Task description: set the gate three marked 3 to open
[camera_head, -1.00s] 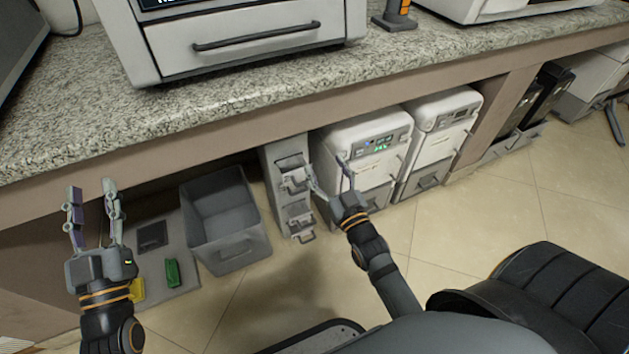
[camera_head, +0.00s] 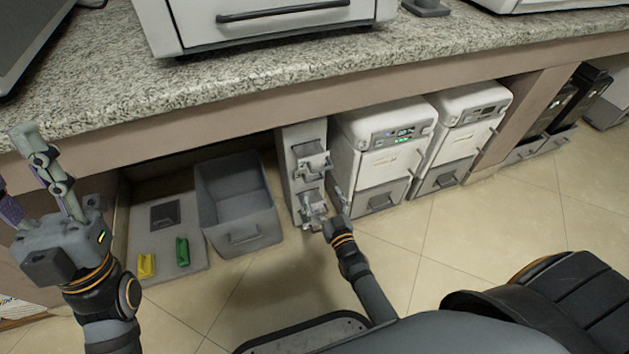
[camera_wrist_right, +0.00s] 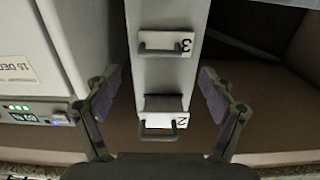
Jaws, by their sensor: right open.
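A narrow grey rack (camera_head: 291,160) stands under the counter. In the right wrist view, a gate handle (camera_wrist_right: 158,52) carries the label 3 (camera_wrist_right: 186,46), and a lower handle (camera_wrist_right: 158,133) carries the label 2. That view appears upside down. In the head view the lower handle (camera_head: 312,208) is beside my right gripper (camera_head: 328,200), which partly hides it. My right gripper is open, and its fingers stand either side of the rack in the wrist view (camera_wrist_right: 157,78). No contact is clear. My left gripper (camera_head: 12,160) is open, empty and partly cut off at the left.
A grey bin (camera_head: 240,215) stands left of the rack. Yellow (camera_head: 146,265) and green (camera_head: 182,252) pieces lie on a grey panel farther left. Two white units (camera_head: 380,150) stand close on the right. The counter (camera_head: 300,75) overhangs.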

